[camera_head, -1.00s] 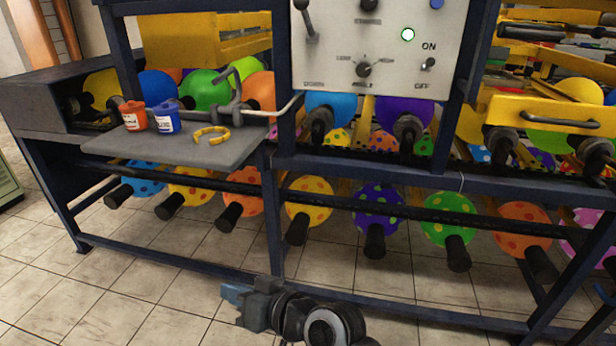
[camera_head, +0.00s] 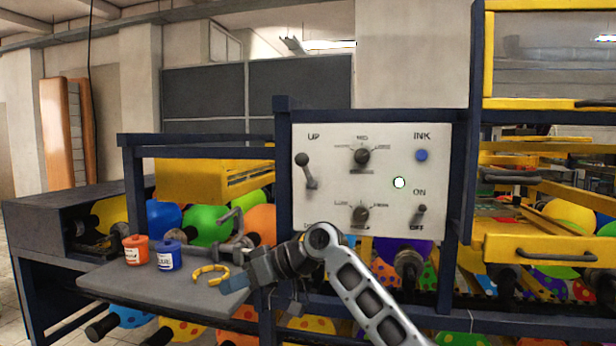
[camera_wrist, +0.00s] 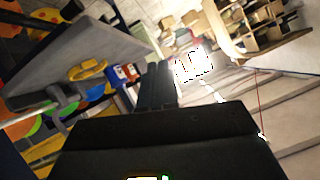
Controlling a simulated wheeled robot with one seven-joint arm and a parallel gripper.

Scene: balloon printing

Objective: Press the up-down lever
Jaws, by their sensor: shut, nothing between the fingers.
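The up-down lever (camera_head: 308,175) is on the left side of the white control panel (camera_head: 390,196). Its dark ball knob is at the upper end, below the "UP" label. The label under the lever is partly hidden by my arm. My gripper (camera_head: 234,284) is below and to the left of the lever, in front of the grey shelf and apart from the panel. It is shut and empty, pointing left. In the wrist view my gripper's fingers (camera_wrist: 158,86) are together, and the lever is not seen.
The panel also has two dials, a blue ink button (camera_head: 421,155) and an on-off switch (camera_head: 420,213). The grey shelf (camera_head: 130,282) holds an orange pot (camera_head: 137,250), a blue pot (camera_head: 169,255) and a yellow ring (camera_head: 211,270). Dark blue frame posts border the panel.

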